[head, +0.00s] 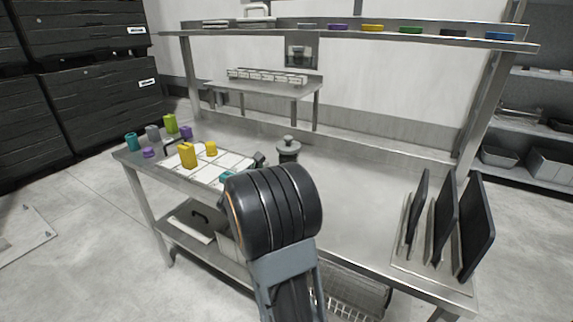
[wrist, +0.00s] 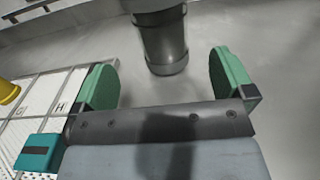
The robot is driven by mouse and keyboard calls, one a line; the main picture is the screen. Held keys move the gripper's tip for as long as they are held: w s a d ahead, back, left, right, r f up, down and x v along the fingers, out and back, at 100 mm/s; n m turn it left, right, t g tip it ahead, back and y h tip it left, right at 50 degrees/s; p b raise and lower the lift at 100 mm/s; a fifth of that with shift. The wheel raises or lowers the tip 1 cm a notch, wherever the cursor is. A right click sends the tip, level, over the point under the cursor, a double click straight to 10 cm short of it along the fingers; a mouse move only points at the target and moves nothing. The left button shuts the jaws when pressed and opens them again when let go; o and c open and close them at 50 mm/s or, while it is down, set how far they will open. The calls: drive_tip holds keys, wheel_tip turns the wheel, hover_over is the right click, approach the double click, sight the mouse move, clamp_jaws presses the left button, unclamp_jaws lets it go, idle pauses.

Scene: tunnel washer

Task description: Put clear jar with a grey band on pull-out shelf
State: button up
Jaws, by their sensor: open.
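The jar (head: 288,149), a grey see-through cylinder with a darker lid and band, stands upright on the steel table (head: 345,185). In the wrist view the jar (wrist: 163,42) is straight ahead, with its top cut off by the frame. My gripper (wrist: 165,70) is open, its two green fingers apart and empty. The jar's base shows in line with the gap between them, just beyond the fingertips. In the head view my arm hides most of the gripper. A low shelf (head: 228,246) with a dark-handled panel sits under the table; I cannot tell whether it is the pull-out shelf.
A white gridded tray (head: 228,164) with yellow and teal pieces lies left of the jar. A teal block (wrist: 38,152) is near my left finger. Black upright plates (head: 443,220) stand in a rack at right. An overhead shelf (head: 345,34) spans the back. The table's middle right is clear.

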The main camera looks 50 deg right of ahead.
sight(283, 162)
drive_tip(key=shift+b+x, duration=0.45)
drive_tip(key=shift+x, duration=4.05)
drive_tip(key=shift+s, duration=0.1)
drive_tip(key=shift+c, duration=0.3)
drive_tip(key=c, duration=1)
drive_tip(key=shift+r, duration=0.15)
drive_tip(key=shift+c, duration=1.3)
